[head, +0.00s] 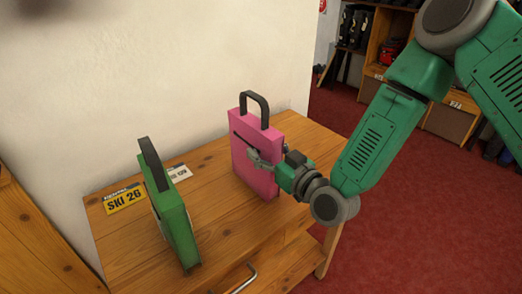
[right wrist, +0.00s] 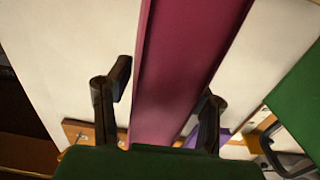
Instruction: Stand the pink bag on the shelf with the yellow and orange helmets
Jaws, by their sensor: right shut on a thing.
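The pink bag (head: 262,172), a flat upright case with a dark loop handle, stands at the right part of the wooden bench. My right gripper (head: 260,161) is shut on its side edge, below the handle. In the right wrist view the pink bag (right wrist: 185,60) runs between the two fingers of my right gripper (right wrist: 160,105). I cannot tell whether its bottom touches the bench top. No yellow or orange helmet can be made out. My left gripper is not in view.
A green bag (head: 176,222) with a dark handle stands on the bench (head: 225,215), left of the pink one. A yellow plate (head: 124,198) and a white card lie behind it. A pale wall backs the bench. Wooden shelves (head: 450,122) stand across the red floor.

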